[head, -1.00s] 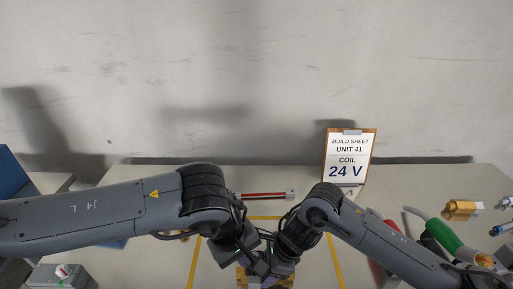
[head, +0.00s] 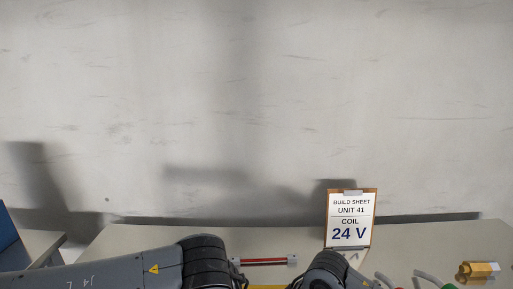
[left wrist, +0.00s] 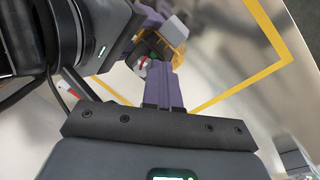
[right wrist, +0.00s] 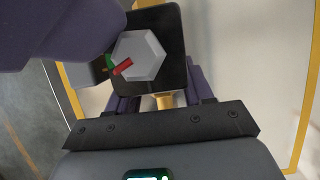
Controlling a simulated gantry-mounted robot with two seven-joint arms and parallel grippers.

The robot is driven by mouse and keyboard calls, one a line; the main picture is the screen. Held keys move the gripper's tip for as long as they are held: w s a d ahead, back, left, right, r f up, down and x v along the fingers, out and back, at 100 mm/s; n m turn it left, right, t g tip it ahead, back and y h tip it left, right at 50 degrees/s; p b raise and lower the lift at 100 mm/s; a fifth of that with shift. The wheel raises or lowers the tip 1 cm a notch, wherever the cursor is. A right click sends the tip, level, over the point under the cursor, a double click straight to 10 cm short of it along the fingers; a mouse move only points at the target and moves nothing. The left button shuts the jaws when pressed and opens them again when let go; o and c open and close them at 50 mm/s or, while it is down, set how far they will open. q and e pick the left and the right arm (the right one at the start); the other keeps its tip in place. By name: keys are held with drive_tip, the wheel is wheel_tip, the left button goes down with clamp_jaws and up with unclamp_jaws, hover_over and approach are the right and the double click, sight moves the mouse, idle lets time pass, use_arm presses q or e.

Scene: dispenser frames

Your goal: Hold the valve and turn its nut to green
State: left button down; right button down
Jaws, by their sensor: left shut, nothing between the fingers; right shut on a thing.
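The valve shows in the right wrist view as a black square block with a brass part (right wrist: 165,101) below it. Its grey hexagonal nut (right wrist: 140,54) carries a red mark on its lower left, close to a small green patch on the block. My right gripper (right wrist: 160,90) is shut on the valve, a finger on each side. In the left wrist view the valve's brass body (left wrist: 171,38) shows partly behind purple fingers. My left gripper (left wrist: 162,80) is shut and empty, its tips close to the nut; I cannot tell if they touch. Both grippers are outside the head view.
A build sheet on a clipboard (head: 351,220) reads "Unit 41, coil 24 V" and stands at the table's back. A red and grey bar (head: 264,261) lies to its left. A brass fitting (head: 478,270) lies far right. Yellow tape (left wrist: 268,38) outlines the work area.

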use_arm(q)
drive_tip(key=shift+w+a+r, duration=0.1)
drive_tip(key=shift+w+a, duration=0.05)
drive_tip(key=shift+w, duration=0.45)
idle(0.7)
drive_tip(key=shift+a, duration=0.1)
drive_tip(key=shift+s+a, duration=0.2)
drive_tip(key=shift+a, duration=0.05)
drive_tip(key=shift+w+d+v, duration=0.1)
drive_tip(key=shift+d+v, duration=0.1)
drive_tip(key=shift+v, duration=0.75)
drive_tip(key=shift+w+d+v, duration=0.15)
drive_tip(key=shift+v, duration=0.8)
drive_tip(key=shift+w+d+v, duration=0.1)
drive_tip(key=shift+d+v, duration=0.1)
drive_tip(key=shift+v, duration=0.75)
drive_tip(key=shift+r, duration=0.2)
drive_tip(key=shift+s+d+r, duration=0.3)
drive_tip(key=shift+s+r, duration=0.05)
drive_tip(key=shift+s, duration=0.05)
